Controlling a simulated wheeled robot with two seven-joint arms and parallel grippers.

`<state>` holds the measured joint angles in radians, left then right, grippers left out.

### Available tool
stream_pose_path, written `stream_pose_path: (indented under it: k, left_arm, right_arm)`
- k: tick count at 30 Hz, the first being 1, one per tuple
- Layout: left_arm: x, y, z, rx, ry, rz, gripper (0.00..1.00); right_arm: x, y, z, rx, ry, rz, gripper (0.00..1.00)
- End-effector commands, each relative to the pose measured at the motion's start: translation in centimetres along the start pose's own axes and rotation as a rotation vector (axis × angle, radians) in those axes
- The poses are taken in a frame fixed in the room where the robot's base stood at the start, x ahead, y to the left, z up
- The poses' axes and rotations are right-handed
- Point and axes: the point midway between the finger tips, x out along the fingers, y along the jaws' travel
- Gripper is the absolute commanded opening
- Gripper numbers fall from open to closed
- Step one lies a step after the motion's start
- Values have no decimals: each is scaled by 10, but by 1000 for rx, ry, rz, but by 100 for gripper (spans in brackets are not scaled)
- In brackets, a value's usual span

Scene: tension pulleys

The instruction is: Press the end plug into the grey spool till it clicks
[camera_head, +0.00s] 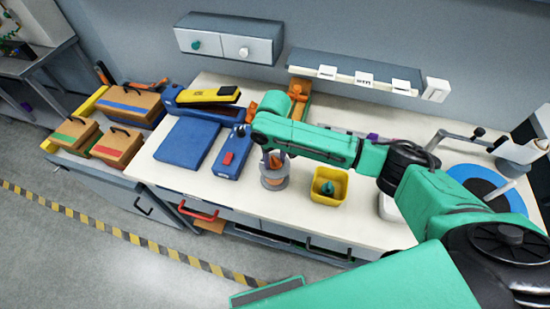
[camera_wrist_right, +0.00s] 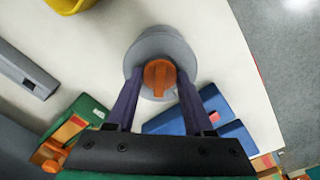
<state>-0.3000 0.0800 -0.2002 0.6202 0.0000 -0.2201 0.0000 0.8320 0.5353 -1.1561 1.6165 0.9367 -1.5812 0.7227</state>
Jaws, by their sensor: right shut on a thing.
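The grey spool (camera_head: 273,184) stands upright on the white worktop near its front edge. It also shows in the right wrist view (camera_wrist_right: 160,43), below the fingers. The orange end plug (camera_wrist_right: 160,77) sits between the purple fingertips of my right gripper (camera_wrist_right: 159,82), over the middle of the spool. In the head view my right gripper (camera_head: 274,158) points down at the top of the spool, shut on the plug. How deep the plug sits in the spool cannot be told. My left gripper is not in view.
A yellow bin (camera_head: 328,198) with a teal piece in it stands just right of the spool. A blue case (camera_head: 187,142) and a blue box with a red part (camera_head: 229,160) lie to the left. Wooden toolboxes (camera_head: 118,146) stand further left.

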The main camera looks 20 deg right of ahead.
Motion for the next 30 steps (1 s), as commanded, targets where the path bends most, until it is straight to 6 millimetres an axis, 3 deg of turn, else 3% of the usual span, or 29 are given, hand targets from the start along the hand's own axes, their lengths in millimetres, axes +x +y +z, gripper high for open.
stream_pose_path:
  k: [14,15,17,30]
  left_arm:
    - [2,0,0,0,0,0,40]
    - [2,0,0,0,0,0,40]
    - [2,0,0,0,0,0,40]
    - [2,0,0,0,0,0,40]
  right_arm:
    - [9,-1,7,-4,-23,1,1]
    - [9,-1,7,-4,-23,1,64]
    - [9,-1,7,-4,-23,0,87]
    - [9,-2,7,-5,-23,-3,87]
